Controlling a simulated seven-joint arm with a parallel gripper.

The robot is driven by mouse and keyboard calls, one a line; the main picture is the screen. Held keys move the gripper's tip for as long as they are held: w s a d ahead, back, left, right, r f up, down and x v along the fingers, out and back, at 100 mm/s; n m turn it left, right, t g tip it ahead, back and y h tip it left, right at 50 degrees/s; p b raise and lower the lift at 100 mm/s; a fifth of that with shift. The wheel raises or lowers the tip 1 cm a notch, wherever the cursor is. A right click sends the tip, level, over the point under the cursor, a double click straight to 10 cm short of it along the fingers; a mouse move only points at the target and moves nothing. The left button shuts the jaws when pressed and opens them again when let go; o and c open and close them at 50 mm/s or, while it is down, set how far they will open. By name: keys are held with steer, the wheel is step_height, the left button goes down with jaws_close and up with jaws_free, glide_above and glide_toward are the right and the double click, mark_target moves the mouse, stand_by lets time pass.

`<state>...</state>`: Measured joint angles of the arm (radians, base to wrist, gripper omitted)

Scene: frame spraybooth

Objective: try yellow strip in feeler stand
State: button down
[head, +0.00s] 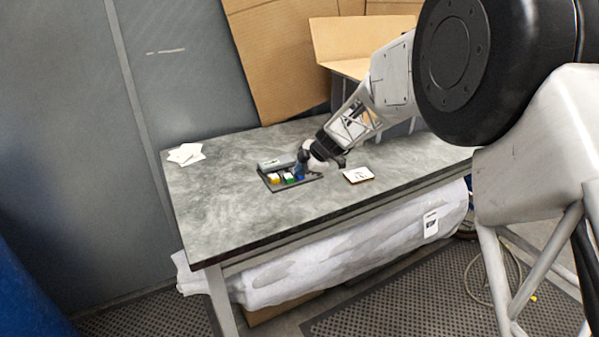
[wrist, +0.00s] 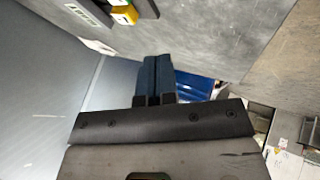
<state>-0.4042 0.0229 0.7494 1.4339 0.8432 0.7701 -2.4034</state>
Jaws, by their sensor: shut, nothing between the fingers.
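A dark tray (head: 296,184) on the grey table holds small pieces with white, yellow (head: 274,179), green (head: 289,178) and blue parts. In the wrist view, a yellow and white piece (wrist: 125,15) shows at the top edge, partly cut off. I cannot make out a separate yellow strip. My gripper (head: 300,167) is over the right back part of the tray, and its fingers (wrist: 154,75) are shut together with nothing between them. I cannot tell whether they touch anything. A flat card with dark marks (head: 358,175) lies right of the tray; I cannot tell which thing is the feeler stand.
A grey labelled bar (head: 272,163) lies along the tray's back edge. White papers (head: 186,154) lie at the table's far left corner. Cardboard (head: 275,60) stands behind the table (head: 225,215). The table's left and front areas are clear.

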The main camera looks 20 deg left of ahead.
steer(key=c, duration=1.8)
jaws_free()
steer(key=o, duration=0.7)
steer(key=shift+w+a, duration=0.1)
steer(key=shift+a, duration=0.15)
steer(key=m+g+h, duration=0.1)
steer(key=m+h, duration=0.6)
steer(key=m, duration=1)
glide_above(272, 175)
steer(key=shift+w+f, duration=0.3)
steer(key=shift+f, duration=0.15)
steer(key=shift+f, duration=3.75)
